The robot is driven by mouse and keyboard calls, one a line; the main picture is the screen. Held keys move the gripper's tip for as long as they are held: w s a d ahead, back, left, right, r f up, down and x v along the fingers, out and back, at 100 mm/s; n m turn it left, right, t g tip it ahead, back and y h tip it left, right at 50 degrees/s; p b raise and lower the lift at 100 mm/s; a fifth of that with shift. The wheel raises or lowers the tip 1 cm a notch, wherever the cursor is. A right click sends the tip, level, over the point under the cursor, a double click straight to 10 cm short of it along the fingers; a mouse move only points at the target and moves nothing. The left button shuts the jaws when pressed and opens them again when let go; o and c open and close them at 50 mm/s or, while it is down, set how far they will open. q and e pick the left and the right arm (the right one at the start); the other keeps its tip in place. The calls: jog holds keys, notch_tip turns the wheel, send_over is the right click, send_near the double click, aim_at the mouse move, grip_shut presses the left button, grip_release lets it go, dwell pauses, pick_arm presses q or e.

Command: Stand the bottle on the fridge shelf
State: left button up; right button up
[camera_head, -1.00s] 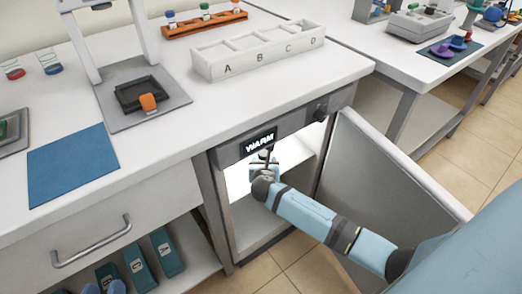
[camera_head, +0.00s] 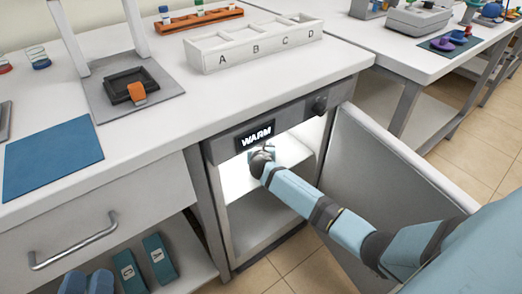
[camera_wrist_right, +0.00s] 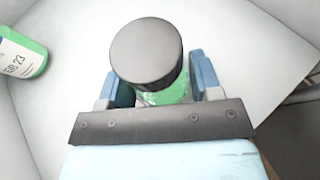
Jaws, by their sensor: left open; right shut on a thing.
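The bottle (camera_wrist_right: 165,95) has a black cap and green contents. My right gripper (camera_wrist_right: 157,88) is shut on it, one blue finger on each side. That arm reaches into the open fridge (camera_head: 222,206), whose display reads WARM. The gripper and bottle are mostly hidden inside in the head view. In the right wrist view the bottle is over the pale shelf (camera_wrist_right: 240,60); I cannot tell whether it touches.
Another bottle with green contents and a white label (camera_wrist_right: 22,55) is at the left in the wrist view. The fridge door (camera_head: 375,175) stands open at the right. A white tray marked A to D (camera_head: 255,48) is on the counter above.

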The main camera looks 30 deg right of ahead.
jog(key=shift+f, duration=0.1)
jog(key=o, duration=0.9)
jog(key=shift+s+a+r, duration=0.1)
jog(key=shift+r, duration=0.1)
jog(key=p+v, duration=0.2)
jog(key=v, duration=0.2)
jog(key=shift+s+r, duration=0.25)
jog(key=p+v, duration=0.2)
jog(key=v, duration=0.4)
jog(key=shift+s+a+p, duration=0.1)
jog(key=shift+p, duration=0.2)
pick_arm(q)
jog(key=shift+a+f+g+y, duration=0.7)
jog(key=shift+a+f+y, duration=0.25)
jog(key=shift+f+y, duration=0.2)
pick_arm(e)
jog(key=shift+s+a+r, duration=0.1)
jog(key=shift+s+a, duration=0.2)
jog(key=shift+s, duration=0.1)
